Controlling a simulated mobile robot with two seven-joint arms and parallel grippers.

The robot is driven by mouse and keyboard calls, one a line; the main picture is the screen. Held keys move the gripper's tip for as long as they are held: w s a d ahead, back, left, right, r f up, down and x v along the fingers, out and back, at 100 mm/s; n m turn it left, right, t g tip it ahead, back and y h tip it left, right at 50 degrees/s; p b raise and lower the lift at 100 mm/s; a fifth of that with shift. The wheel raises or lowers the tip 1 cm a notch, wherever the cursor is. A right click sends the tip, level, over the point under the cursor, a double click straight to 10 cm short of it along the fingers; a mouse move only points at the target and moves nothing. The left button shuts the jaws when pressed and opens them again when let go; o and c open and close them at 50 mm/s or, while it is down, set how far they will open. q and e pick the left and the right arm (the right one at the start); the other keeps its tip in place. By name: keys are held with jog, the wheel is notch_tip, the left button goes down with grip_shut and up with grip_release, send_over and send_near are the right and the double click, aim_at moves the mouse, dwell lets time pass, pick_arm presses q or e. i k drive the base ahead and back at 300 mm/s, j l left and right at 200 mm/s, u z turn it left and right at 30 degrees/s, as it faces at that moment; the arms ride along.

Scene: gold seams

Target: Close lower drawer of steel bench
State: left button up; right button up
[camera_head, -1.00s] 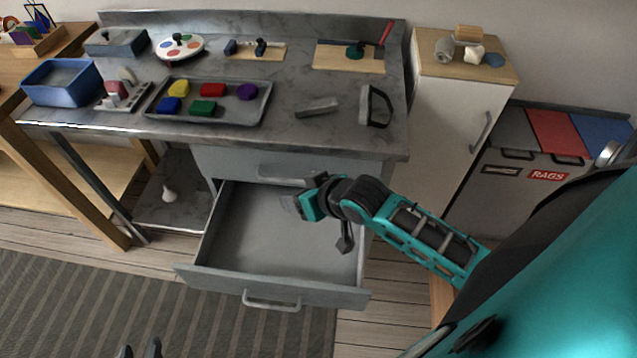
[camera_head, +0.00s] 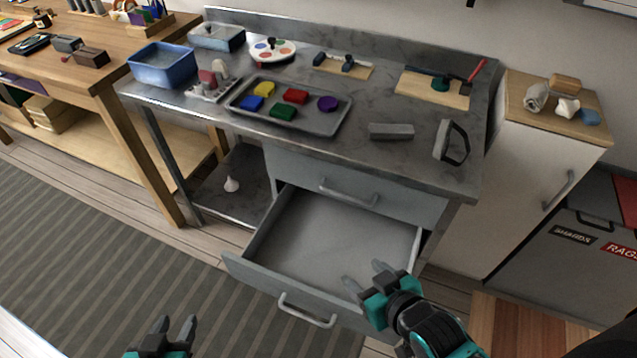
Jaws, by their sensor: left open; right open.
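The steel bench (camera_head: 410,150) stands in the middle of the view. Its lower drawer (camera_head: 325,235) is pulled well out and looks empty, with its bar handle (camera_head: 306,311) on the low front panel. The upper drawer (camera_head: 347,193) is shut. My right gripper (camera_head: 366,275) is open and empty, over the right part of the drawer's front; I cannot tell whether it touches it. My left gripper (camera_head: 178,330) is open and empty at the bottom edge, left of the drawer and apart from it.
A wooden table (camera_head: 100,72) stands at the left. A white cabinet (camera_head: 545,170) and a grey bin labelled rags (camera_head: 590,240) stand at the right. A tray (camera_head: 338,124) with coloured blocks lies on the bench top. A striped rug (camera_head: 110,235) covers clear floor at the left front.

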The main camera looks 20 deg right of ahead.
aim_at(299, 253)
jog(key=k+z, duration=0.35)
jog(key=k+l+z, duration=0.25)
jog(key=z, duration=0.15)
jog(key=k+l+z, duration=0.15)
jog(key=l+z, duration=0.25)
jog(key=l, duration=0.1)
